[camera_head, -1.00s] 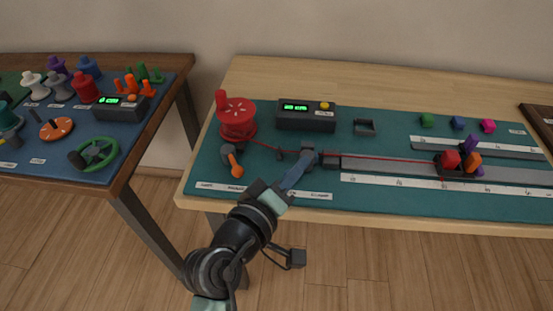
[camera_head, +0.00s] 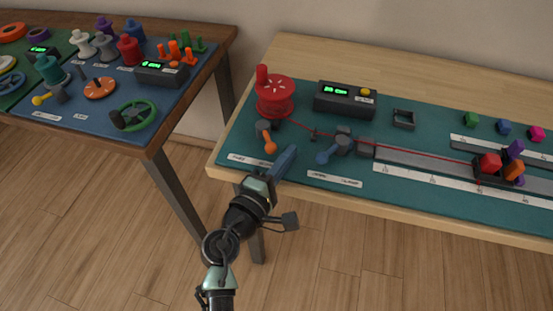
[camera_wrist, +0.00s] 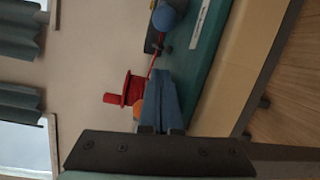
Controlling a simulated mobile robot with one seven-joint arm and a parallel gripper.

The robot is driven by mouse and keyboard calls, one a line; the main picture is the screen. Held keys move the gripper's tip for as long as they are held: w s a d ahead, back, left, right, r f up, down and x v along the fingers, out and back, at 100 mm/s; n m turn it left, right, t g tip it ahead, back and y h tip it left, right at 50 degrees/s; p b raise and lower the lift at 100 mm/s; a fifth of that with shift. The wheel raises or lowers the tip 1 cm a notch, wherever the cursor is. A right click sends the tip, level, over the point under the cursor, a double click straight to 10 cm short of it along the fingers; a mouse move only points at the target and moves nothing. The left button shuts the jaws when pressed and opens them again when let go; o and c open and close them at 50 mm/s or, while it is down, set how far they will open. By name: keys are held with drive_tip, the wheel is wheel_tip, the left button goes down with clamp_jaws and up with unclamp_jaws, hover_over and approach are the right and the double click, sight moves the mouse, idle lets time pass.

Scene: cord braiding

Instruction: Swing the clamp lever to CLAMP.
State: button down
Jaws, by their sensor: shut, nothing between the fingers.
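The clamp lever (camera_head: 325,157) is blue with a round knob and sits on a dark block (camera_head: 343,136) on the teal mat. It points toward the front left, above small white labels (camera_head: 334,179) too small to read surely. In the wrist view its blue knob (camera_wrist: 165,18) shows beyond the fingertips. My gripper (camera_head: 291,151) is shut and empty, with its blue fingers left of the lever and apart from it. The shut fingers also show in the wrist view (camera_wrist: 158,76).
A red reel (camera_head: 275,94) feeds a red cord (camera_head: 440,158) rightward past the clamp to a carriage (camera_head: 490,174) on a rail. An orange lever (camera_head: 268,142) stands close to my fingers. A control box (camera_head: 345,100) is behind. Another table (camera_head: 150,150) stands left.

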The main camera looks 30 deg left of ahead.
sight(306, 169)
drive_tip(key=shift+w, duration=0.9)
drive_tip(key=d, duration=0.2)
drive_tip(key=p, duration=0.1)
drive_tip(key=shift+s+d+r, duration=0.25)
drive_tip(key=shift+s+d, duration=0.25)
drive_tip(key=shift+d, duration=0.35)
drive_tip(key=shift+s+d+y, duration=0.1)
drive_tip(key=shift+y, duration=0.2)
